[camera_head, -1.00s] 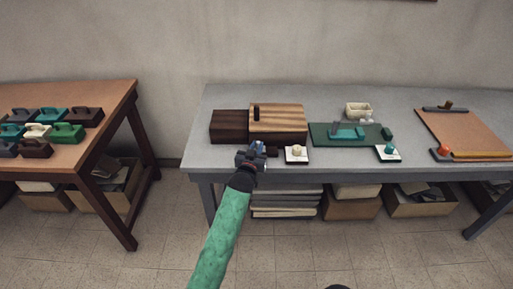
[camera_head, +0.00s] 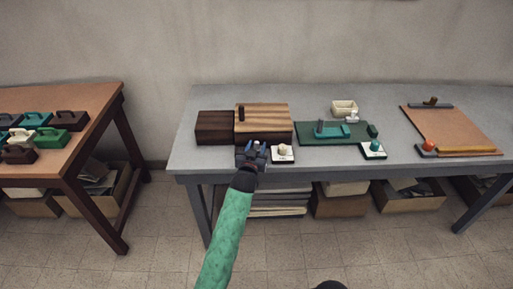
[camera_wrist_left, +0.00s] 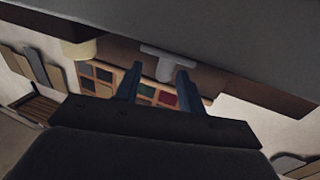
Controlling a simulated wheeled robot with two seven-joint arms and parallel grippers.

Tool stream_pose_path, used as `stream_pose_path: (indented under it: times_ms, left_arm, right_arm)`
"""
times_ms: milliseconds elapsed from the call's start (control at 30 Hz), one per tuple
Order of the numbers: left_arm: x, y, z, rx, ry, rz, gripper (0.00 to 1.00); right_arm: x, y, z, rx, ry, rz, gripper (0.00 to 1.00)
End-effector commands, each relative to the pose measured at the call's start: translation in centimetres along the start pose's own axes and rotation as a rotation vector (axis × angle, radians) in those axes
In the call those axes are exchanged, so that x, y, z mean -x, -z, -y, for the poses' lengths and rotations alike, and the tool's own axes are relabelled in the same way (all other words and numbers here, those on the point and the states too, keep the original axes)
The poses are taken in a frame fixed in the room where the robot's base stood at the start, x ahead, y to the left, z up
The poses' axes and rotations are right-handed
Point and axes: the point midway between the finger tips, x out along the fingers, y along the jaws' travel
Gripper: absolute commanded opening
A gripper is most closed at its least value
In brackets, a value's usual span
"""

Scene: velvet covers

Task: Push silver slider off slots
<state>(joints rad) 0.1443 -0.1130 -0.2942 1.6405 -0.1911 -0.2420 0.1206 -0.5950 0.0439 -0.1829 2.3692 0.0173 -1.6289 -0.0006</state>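My left gripper (camera_head: 252,152) is at the front edge of the grey table, in front of the wooden box (camera_head: 265,122). Its two fingers (camera_wrist_left: 157,85) are spread apart in the left wrist view. A grey T-shaped piece (camera_wrist_left: 168,60), possibly the silver slider, shows between and beyond the fingertips there; I cannot tell whether they touch it. The box has a light striped top with a small dark slot-like mark and a dark brown block (camera_head: 215,126) at its left. I cannot make out the silver slider in the head view, where my gripper hides part of the box front. My right gripper is not in view.
A white tile with a knob (camera_head: 282,155) stands right beside my left gripper. A green board (camera_head: 315,138), a second white tile (camera_head: 372,152), a cream bowl (camera_head: 344,106) and a brown clipboard (camera_head: 450,125) lie further right. A brown table (camera_head: 88,110) stands left.

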Motion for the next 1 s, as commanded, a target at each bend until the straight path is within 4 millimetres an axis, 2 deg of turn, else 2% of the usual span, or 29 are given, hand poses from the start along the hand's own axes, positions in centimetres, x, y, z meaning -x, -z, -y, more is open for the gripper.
stream_pose_path:
  times_ms: [200, 300, 467, 600, 733, 1000]
  left_arm:
    - [1.6, -0.3, 0.0, 0.000, 0.000, 0.001, 0.39]
    - [3.1, -0.3, -0.1, 0.000, -0.001, 0.000, 0.39]
    - [5.5, -0.3, -0.1, 0.000, -0.001, 0.001, 0.39]
    - [7.0, -0.1, -0.2, 0.001, -0.001, 0.000, 0.39]
    - [7.6, -0.1, -0.2, 0.001, -0.002, 0.000, 0.39]
    - [7.7, 0.0, -0.2, 0.000, -0.002, 0.000, 0.39]
  right_arm:
    - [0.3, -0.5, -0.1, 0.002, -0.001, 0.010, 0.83]
    - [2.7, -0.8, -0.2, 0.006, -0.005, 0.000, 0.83]
    - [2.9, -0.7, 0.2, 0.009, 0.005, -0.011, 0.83]
    - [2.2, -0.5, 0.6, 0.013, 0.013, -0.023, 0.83]
    - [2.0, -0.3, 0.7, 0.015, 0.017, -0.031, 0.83]
    - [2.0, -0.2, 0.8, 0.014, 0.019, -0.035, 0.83]
